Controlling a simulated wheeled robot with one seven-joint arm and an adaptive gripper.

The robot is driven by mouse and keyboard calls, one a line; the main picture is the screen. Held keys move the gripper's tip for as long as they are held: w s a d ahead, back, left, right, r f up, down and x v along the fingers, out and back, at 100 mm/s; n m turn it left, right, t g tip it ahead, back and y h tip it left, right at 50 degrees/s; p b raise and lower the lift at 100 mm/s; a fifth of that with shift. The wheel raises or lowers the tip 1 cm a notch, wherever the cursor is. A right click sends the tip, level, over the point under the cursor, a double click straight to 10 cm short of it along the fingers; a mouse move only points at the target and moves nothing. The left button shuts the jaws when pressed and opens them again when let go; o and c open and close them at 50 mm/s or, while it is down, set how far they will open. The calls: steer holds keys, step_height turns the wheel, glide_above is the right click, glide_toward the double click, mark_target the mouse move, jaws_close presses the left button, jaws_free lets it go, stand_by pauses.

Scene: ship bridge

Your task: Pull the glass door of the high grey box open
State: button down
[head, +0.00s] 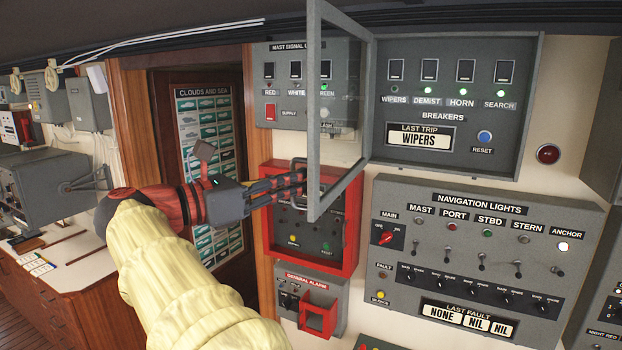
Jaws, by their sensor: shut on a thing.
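The high grey box (540,110) labelled BREAKERS is on the wall at the upper right. Its switches and green lamps are uncovered. Its glass door (366,60), in a grey frame, is hinged on the box's left side and swung well out from the wall towards me. My gripper (303,180) is at the lower part of the door's free edge, shut on the door's dark handle (300,163). The fingers and the door frame partly hide the handle.
Below the box is the navigation lights panel (490,194) with several protruding switches. Behind the door and gripper are the mast signal panel (262,90) and a red-framed panel (350,235).

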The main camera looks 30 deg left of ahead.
steer(key=shift+a, duration=0.3)
steer(key=shift+r, duration=0.1)
steer(key=c, duration=2.3)
jaws_free()
steer(key=shift+s, duration=0.1)
steer(key=v, duration=1.2)
steer(key=shift+a, duration=0.15)
